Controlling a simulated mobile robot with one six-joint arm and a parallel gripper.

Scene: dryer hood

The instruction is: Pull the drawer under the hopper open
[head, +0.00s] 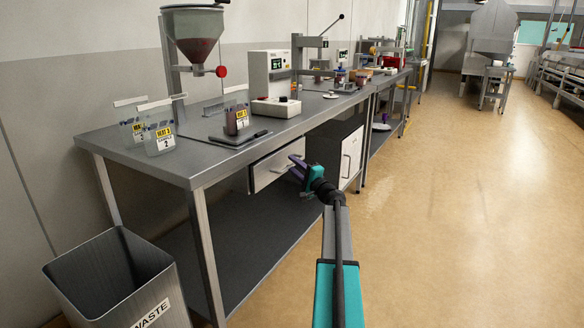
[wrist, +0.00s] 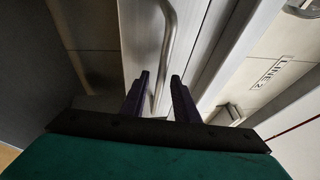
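The drawer (head: 270,169) has a pale front and hangs under the grey bench top, a little right of the hopper (head: 195,38). It looks shut or nearly so. My gripper (head: 296,168), with dark purple fingers, is at the right part of the drawer front. In the wrist view the pale drawer front (wrist: 139,45) carries a bent metal bar handle (wrist: 170,38). My gripper's two fingers (wrist: 161,82) are apart, and the handle's lower end passes between them in the picture. I cannot tell whether either finger touches it.
The bench top (head: 150,162) holds sample bags (head: 159,138), a white instrument (head: 268,75) and other gear. A white cabinet (head: 351,155) stands under the bench, right of the drawer. A waste bin (head: 95,285) stands at front left. The floor on the right is clear.

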